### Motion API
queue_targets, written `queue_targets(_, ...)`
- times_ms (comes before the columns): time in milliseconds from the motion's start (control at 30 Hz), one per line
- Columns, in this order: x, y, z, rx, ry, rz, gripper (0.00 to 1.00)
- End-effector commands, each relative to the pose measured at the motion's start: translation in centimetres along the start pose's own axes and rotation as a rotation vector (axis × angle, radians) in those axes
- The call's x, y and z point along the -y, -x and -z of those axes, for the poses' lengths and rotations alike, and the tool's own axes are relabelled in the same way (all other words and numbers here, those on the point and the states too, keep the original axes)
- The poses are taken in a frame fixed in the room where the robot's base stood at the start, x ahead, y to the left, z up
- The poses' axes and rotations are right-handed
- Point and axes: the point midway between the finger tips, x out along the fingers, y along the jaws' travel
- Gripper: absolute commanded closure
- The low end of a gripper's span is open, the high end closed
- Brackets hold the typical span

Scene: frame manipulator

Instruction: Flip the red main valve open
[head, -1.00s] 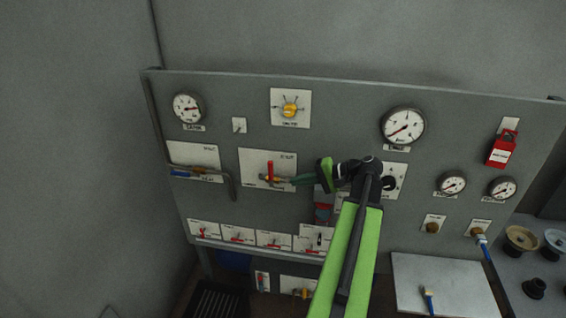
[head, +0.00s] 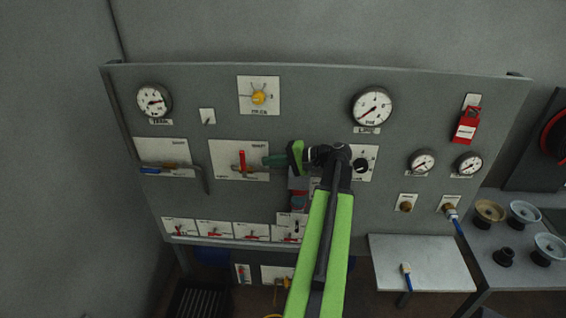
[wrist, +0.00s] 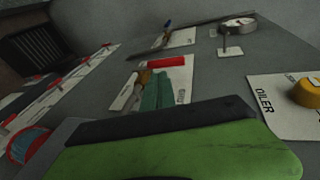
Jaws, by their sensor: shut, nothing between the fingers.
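The red main valve handle (head: 242,161) stands upright on a white plate (head: 226,173) at the left-middle of the grey panel. In the wrist view the red handle (wrist: 168,62) lies across the picture above the fingertips. My gripper (head: 268,161) points left at the valve, with its dark green fingers just to the right of the handle. In the wrist view the fingers (wrist: 157,92) are together, with nothing between them, close to the brass valve body (wrist: 143,78). I cannot tell whether they touch the valve.
A blue-handled valve (head: 158,167) with a bent pipe is to the left. A yellow knob (head: 258,97) is above. Several small red levers (head: 213,232) line the panel's lower edge. A small table (head: 425,250) holds a brush.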

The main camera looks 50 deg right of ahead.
Motion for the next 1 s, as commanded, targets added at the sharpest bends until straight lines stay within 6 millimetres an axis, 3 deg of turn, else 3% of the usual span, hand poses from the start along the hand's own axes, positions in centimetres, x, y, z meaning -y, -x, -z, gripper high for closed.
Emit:
queue_targets(100,-0.3,-2.7,-0.1,0.003,0.002,0.0,1.0)
queue_targets(300,1.0,-5.2,0.0,0.002,0.001,0.0,1.0)
queue_targets(700,1.2,-6.0,-0.1,0.002,0.0,0.0,1.0)
queue_targets(733,1.1,-5.6,1.7,0.0,0.0,0.0,1.0)
queue_targets(1000,2.3,-7.3,-0.8,0.019,0.013,-0.037,1.0)
